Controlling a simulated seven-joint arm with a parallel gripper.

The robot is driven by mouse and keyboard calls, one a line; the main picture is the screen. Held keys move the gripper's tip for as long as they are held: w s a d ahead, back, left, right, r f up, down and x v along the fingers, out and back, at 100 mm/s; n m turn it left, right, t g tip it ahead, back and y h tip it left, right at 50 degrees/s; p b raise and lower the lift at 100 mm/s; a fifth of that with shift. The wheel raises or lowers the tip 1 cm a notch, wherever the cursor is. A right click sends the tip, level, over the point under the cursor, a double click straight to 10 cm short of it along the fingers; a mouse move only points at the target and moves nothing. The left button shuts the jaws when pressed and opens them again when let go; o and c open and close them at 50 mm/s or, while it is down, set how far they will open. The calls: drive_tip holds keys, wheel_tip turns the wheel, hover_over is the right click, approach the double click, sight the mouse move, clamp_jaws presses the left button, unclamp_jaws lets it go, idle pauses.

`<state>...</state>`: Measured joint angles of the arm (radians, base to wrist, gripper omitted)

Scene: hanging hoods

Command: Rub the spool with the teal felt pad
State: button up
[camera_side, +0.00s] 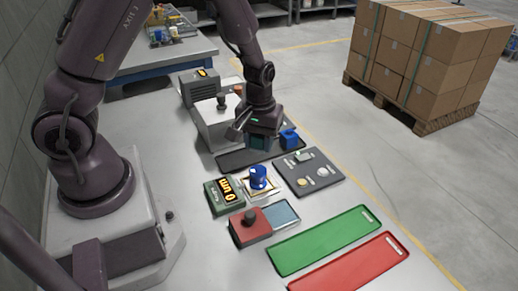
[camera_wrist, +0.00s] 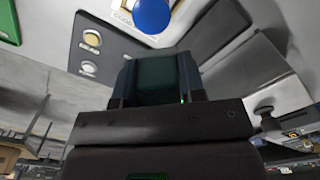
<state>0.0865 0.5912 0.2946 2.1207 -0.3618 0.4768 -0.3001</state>
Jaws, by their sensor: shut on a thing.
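The blue spool (camera_side: 258,176) stands upright on a white plate with a yellowish border, near the middle of the bench. In the wrist view the spool (camera_wrist: 152,14) shows at the top edge, partly cut off. My gripper (camera_side: 261,140) is above the dark tray, behind the spool and apart from it. It is shut on a dark teal block, which looks like the teal felt pad (camera_wrist: 157,83), seen between the fingers in the wrist view. The pad's underside is hidden.
A dark panel with round buttons (camera_side: 302,181) lies right of the spool, a blue block (camera_side: 289,138) behind it. A green display box (camera_side: 225,198) and red box (camera_side: 251,228) stand close by. Green (camera_side: 325,240) and red (camera_side: 350,267) trays lie in front. A grey machine (camera_side: 212,126) stands behind.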

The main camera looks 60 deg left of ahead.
drive_tip(key=shift+r, duration=1.7)
drive_tip(key=shift+d, duration=0.1)
